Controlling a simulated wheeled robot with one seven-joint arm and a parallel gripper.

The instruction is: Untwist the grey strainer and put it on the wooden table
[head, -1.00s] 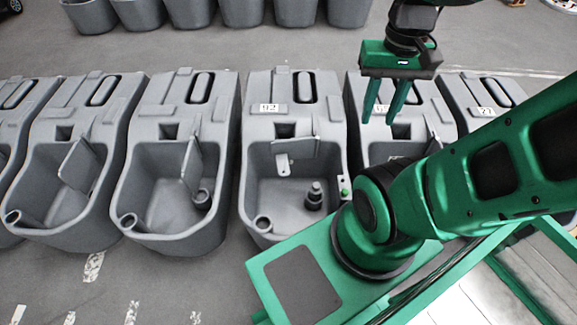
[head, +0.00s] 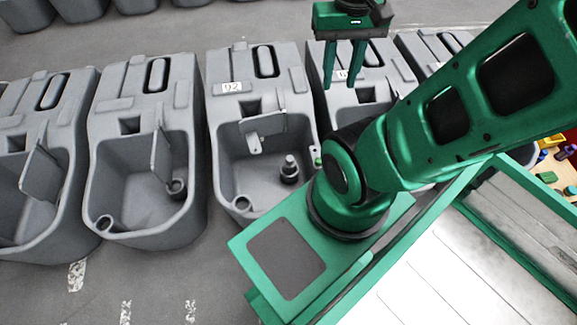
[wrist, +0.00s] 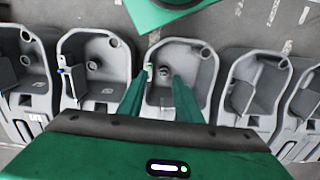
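The dark grey strainer (head: 289,169) stands upright inside the tank marked 02 (head: 232,150), near its right inner wall. It also shows in the wrist view (wrist: 165,71), beyond my fingertips. My gripper (head: 340,86) is open and empty, well above the tanks; in the wrist view its two green fingers (wrist: 159,84) are apart with nothing between them. The wooden table (head: 553,165) shows partly at the right edge, with coloured items on it; much of it is out of frame.
More grey tanks (head: 150,150) stand in a row on both sides. An upright grey plate (head: 262,123) and a small green-topped part (head: 317,158) are near the strainer. My green base and arm fill the right foreground. Grey floor (head: 130,285) is open in front of the tanks.

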